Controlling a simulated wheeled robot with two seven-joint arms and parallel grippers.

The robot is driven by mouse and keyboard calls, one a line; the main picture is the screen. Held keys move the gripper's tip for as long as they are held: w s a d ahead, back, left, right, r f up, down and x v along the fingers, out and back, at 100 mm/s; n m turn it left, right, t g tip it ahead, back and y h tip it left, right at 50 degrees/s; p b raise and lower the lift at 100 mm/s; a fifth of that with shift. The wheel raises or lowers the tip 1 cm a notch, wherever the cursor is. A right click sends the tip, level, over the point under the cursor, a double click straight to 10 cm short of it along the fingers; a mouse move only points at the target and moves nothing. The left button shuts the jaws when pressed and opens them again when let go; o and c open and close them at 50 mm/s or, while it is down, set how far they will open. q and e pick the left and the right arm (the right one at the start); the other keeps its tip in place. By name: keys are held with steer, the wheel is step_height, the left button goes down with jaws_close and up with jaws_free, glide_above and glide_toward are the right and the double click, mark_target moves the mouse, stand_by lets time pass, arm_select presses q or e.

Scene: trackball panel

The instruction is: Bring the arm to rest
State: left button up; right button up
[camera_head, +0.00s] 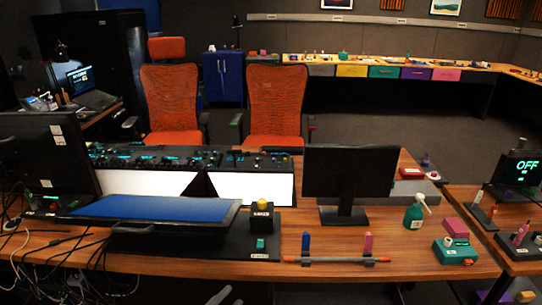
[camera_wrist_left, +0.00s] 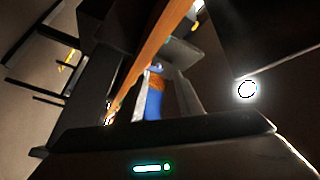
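My left gripper (camera_head: 226,296) shows only as a small grey piece at the bottom edge of the head view, in front of and below the desk's front edge. The left wrist view shows my dark wrist housing across the bottom and a tilted view of the desk edge (camera_wrist_left: 160,38). My right gripper is not clearly visible. A black box with a yellow ball on top (camera_head: 262,204) stands on the desk.
The wooden desk (camera_head: 330,243) holds a blue panel (camera_head: 150,208), a monitor (camera_head: 350,172), a green spray bottle (camera_head: 414,217) and a rod (camera_head: 336,260) near the front edge. Loose cables (camera_head: 75,262) hang at the left. Two orange chairs (camera_head: 276,105) stand behind.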

arm_select(q)
steer(key=s+a+f+n+g+y, duration=0.1)
steer(key=s+a+f+n+y, duration=0.15)
steer(key=f, duration=0.45)
steer(key=s+a+f+n+y, duration=0.1)
steer(key=s+f+n+y, duration=0.25)
steer(key=f, duration=0.45)
steer(key=s+a+f+n+g+y, duration=0.1)
steer(key=s+f+n+y, duration=0.2)
steer(key=f, duration=0.4)
steer(key=s+f+n+g+y, duration=0.1)
steer(key=s+f+n+g, duration=0.4)
steer(key=s+f, duration=1.2)
steer(key=s+n, duration=0.2)
steer(key=s, duration=0.1)
steer(key=shift+s+f+g, duration=0.3)
steer(key=shift+s+f, duration=0.05)
steer(key=shift+s, duration=0.05)
arm_select(e)
steer(key=shift+s+d+f, duration=0.1)
steer(key=shift+s+d, duration=0.2)
steer(key=shift+d, duration=0.05)
steer(key=shift+w, duration=0.1)
